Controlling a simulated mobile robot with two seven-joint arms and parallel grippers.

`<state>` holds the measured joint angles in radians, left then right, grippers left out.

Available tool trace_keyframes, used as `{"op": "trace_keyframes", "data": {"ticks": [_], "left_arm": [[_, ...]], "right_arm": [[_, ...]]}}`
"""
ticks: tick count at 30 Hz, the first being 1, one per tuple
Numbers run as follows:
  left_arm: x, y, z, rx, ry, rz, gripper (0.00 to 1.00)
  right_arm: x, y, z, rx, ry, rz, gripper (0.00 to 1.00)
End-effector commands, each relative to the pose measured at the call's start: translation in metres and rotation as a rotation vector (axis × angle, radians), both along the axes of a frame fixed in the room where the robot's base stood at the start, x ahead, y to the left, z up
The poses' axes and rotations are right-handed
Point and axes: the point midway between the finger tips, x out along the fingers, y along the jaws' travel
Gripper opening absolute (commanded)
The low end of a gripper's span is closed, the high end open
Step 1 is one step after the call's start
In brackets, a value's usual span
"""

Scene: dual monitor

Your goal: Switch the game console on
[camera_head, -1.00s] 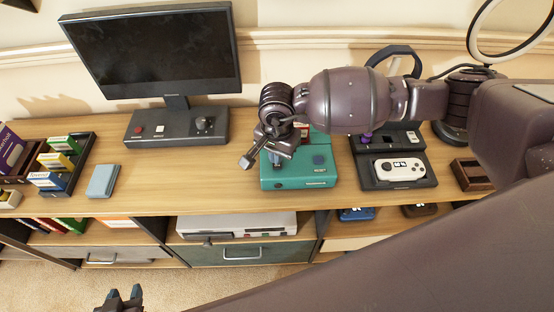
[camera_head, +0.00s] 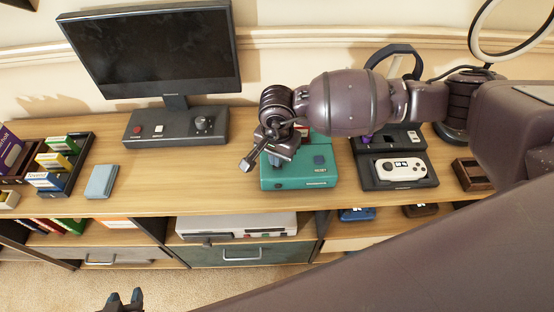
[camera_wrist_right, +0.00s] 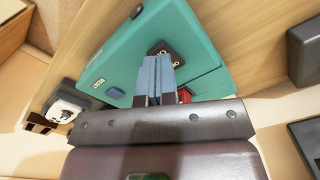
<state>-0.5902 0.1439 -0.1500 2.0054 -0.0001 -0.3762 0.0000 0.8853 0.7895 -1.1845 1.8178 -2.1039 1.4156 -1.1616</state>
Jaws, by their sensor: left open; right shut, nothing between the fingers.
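The teal game console (camera_head: 312,176) sits on the wooden desk, right of the monitor. In the right wrist view the console (camera_wrist_right: 125,55) fills the upper middle, with a dark plate bearing white lettering (camera_wrist_right: 172,52) and a dark button by the RESET label (camera_wrist_right: 114,93). My right gripper (camera_head: 275,161) is over the console's left part. Its blue fingertips (camera_wrist_right: 158,62) are closed together at the dark plate and partly cover it. I cannot tell whether they touch it, nor the switch's position. My left gripper (camera_head: 125,297) is open and empty, low at the left.
The dark monitor (camera_head: 155,50) stands at the back left on a base with buttons. A black dock with a white handheld (camera_head: 400,169) is right of the console. A cartridge rack (camera_head: 75,175) and a light blue box (camera_head: 101,181) are at left. The desk between is clear.

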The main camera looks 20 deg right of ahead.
Motion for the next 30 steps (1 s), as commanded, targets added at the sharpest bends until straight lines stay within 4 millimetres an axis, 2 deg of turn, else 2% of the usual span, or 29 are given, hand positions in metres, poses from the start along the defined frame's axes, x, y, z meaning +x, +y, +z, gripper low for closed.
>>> {"op": "trace_keyframes", "data": {"ticks": [30], "left_arm": [[-0.009, 0.001, -0.013, 0.0, 0.022, 0.004, 0.43]], "right_arm": [[0.0, 0.0, -0.013, 0.0, 0.001, 0.0, 0.0]]}}
